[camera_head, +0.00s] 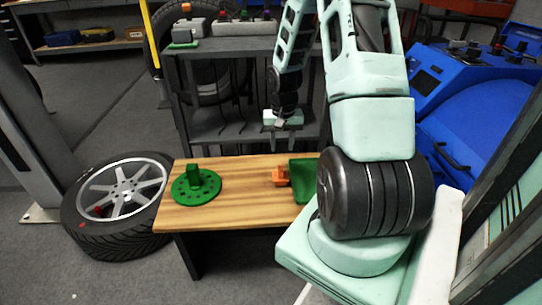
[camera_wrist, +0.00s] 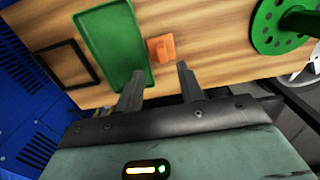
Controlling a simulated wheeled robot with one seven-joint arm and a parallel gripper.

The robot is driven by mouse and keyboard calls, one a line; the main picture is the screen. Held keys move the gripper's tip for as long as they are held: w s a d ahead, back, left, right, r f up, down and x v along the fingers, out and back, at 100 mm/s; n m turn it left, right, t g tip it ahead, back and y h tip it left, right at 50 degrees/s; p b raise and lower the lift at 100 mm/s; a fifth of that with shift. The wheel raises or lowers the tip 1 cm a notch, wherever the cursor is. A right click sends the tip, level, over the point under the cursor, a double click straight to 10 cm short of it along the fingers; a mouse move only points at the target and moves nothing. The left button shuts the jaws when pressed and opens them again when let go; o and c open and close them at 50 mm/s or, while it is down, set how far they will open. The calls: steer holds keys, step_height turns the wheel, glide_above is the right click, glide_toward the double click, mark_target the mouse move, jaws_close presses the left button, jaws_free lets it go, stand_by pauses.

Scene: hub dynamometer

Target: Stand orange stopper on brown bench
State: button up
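The orange stopper (camera_head: 281,178) rests on the brown bench (camera_head: 235,205), just left of the green tray (camera_head: 302,182) in the head view. In the wrist view, the stopper (camera_wrist: 162,48) is right beside the long edge of the green tray (camera_wrist: 112,45), on the wood of the bench (camera_wrist: 205,35). I cannot tell for sure whether it is upright or on its side. My gripper (camera_wrist: 160,80) is open and empty, its two fingers apart, with the stopper beyond the fingertips.
A green disc with holes and a raised post (camera_head: 196,185) sits on the bench's left part. A black rectangular outline (camera_wrist: 68,62) lies beyond the tray. A wheel (camera_head: 115,205) lies left of the bench. A grey shelf (camera_head: 235,50) stands behind; a blue machine (camera_head: 450,110) is at right.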

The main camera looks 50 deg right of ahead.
steer(key=w+a+r+n, duration=0.2)
steer(key=a+r+n, duration=0.25)
steer(key=a, duration=0.95)
steer(key=w+a+r+n, duration=0.1)
steer(key=a+r+n, duration=0.35)
steer(key=a, duration=0.85)
steer(key=s+a+r+n, duration=0.2)
steer(key=s+a+n, duration=0.2)
steer(key=s+a, duration=0.4)
steer(key=s+a+r+n, duration=0.3)
steer(key=s+a+n, duration=0.1)
steer(key=s+a, duration=0.5)
steer(key=shift+a+r+n+y, duration=0.3)
steer(key=shift+a+n, duration=0.1)
step_height(320, 180, up, 27)
steer(key=p, duration=2.6)
steer(key=shift+p, duration=0.35)
steer(key=shift+w+f, duration=0.1)
